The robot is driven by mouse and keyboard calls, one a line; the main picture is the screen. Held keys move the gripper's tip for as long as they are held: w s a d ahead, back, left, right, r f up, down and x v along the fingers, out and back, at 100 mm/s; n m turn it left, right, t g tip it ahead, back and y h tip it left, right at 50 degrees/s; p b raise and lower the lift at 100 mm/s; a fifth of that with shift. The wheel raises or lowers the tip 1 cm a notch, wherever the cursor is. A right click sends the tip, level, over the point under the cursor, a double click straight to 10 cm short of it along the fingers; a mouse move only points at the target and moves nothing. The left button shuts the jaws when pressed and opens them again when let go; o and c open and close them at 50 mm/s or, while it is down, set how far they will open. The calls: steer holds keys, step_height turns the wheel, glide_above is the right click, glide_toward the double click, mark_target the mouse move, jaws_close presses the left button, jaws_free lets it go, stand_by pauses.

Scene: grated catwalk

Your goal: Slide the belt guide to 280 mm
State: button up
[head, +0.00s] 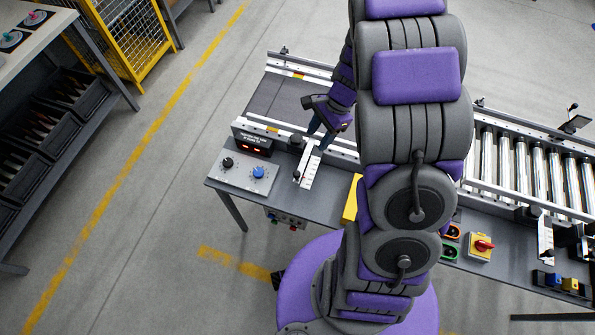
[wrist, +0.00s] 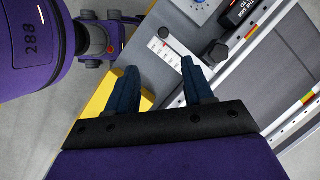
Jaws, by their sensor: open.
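The belt guide's white scale plate (head: 311,170) lies at the near edge of the conveyor in the head view. A black knob (head: 296,142) stands by the rail next to it. In the wrist view the scale (wrist: 165,50) shows fine marks and a red mark near its outer end, but its numbers are too small to read. The black knob (wrist: 215,52) is just right of it. My gripper (head: 317,126) is open above the conveyor's near rail. In the wrist view its blue fingers (wrist: 158,68) are apart with nothing held, and the scale shows beyond and between the tips.
A control panel (head: 244,172) with a black and a blue knob and a small display (head: 253,144) sit left of the scale. A yellow block (head: 351,199) is to the right. The dark belt (head: 280,100) is empty. Rollers (head: 520,165) lie farther right.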

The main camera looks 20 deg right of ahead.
steer(key=f, duration=0.1)
steer(key=b, duration=0.2)
glide_toward(297, 173)
steer(key=shift+m, duration=0.4)
steer(key=x, duration=0.9)
steer(key=shift+d, duration=0.1)
steer(key=shift+c, duration=0.3)
steer(key=shift+r, duration=0.1)
jaws_close()
